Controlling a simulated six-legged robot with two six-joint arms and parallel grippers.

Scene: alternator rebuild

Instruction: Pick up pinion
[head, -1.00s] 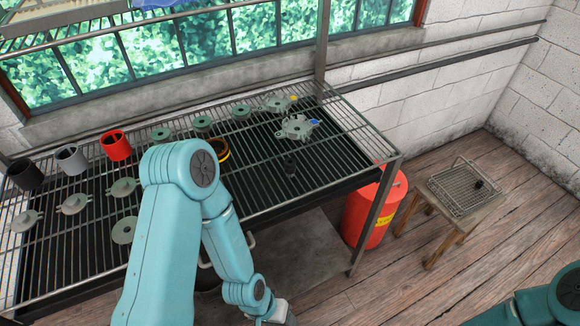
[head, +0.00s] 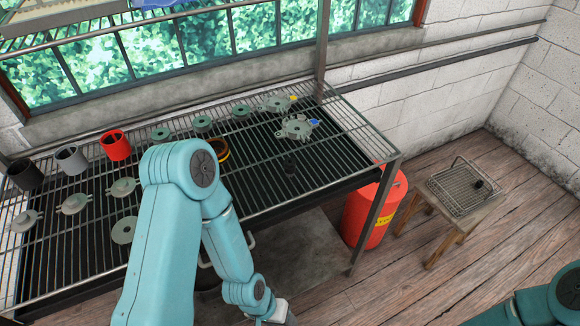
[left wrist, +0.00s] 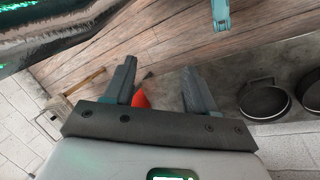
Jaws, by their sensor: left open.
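A small dark upright piece (head: 290,165), which may be the pinion, stands on the wire rack of the bench, right of its middle. Another small dark piece (head: 478,184) lies in the wire basket at the right; I cannot tell for sure which is the pinion. My left arm hangs in front of the bench, with its wrist at the bottom edge of the head view. My left gripper (left wrist: 160,82) is open and empty in the left wrist view, apart from both dark pieces. My right gripper is out of view.
The wire rack (head: 262,198) holds several grey-green housings and plates, and black, grey and red cups. A red bin (head: 372,208) stands by the bench's right leg. The wire basket (head: 455,203) sits on a low wooden stool. Wooden floor is clear between.

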